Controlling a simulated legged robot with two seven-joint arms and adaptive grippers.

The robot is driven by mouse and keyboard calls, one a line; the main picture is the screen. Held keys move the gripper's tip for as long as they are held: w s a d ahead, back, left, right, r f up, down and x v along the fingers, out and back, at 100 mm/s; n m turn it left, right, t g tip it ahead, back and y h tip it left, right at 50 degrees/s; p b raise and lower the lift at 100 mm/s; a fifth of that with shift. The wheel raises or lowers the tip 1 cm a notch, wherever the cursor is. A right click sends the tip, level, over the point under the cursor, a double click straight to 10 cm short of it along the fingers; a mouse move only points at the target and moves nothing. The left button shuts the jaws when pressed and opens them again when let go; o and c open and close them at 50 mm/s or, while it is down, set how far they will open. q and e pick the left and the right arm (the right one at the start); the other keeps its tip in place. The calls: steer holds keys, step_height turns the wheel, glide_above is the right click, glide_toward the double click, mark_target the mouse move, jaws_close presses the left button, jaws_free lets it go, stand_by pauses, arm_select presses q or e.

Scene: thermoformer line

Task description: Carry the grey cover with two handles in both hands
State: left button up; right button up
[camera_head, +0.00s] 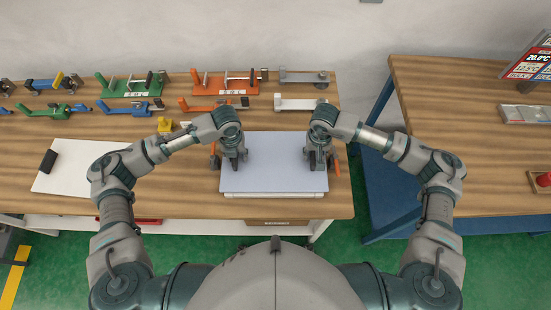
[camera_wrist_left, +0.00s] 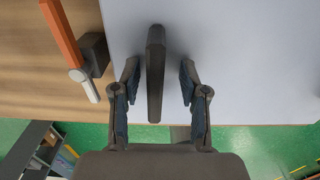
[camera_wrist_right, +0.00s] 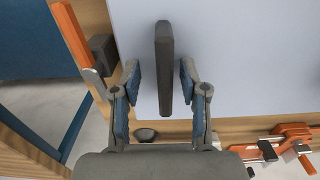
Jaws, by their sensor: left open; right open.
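The grey cover (camera_head: 275,160) lies flat on the wooden table in the head view, with a gripper over each of its ends. My left gripper (camera_head: 233,165) is open at the cover's left end. In the left wrist view a dark handle (camera_wrist_left: 155,75) stands between its two parted fingers (camera_wrist_left: 156,90). My right gripper (camera_head: 318,160) is open at the right end. In the right wrist view the other dark handle (camera_wrist_right: 164,70) stands between its parted fingers (camera_wrist_right: 160,90). Gaps show on both sides of each handle. In the head view the grippers hide the handles.
Orange-handled clamps (camera_wrist_left: 63,35) (camera_wrist_right: 75,38) sit just outside both cover ends. Coloured clamps (camera_head: 130,84) line the table's back. A white board (camera_head: 80,168) with a black block (camera_head: 48,161) lies left. A second table (camera_head: 450,120) stands right, across a gap.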

arm_select(q)
steer(key=shift+a, duration=0.2)
arm_select(e)
steer(key=shift+a, duration=0.2)
arm_select(q)
steer(key=shift+a, duration=0.15)
steer(key=shift+c, duration=0.9)
arm_select(e)
steer(key=shift+a, duration=0.15)
steer(key=shift+c, duration=0.9)
arm_select(q)
steer(key=shift+a, duration=0.1)
jaws_close()
arm_select(e)
steer(key=shift+a+r, duration=0.1)
jaws_close()
arm_select(q)
steer(key=shift+d, duration=0.2)
arm_select(e)
steer(key=shift+d, duration=0.25)
arm_select(q)
steer(key=shift+r, duration=0.1)
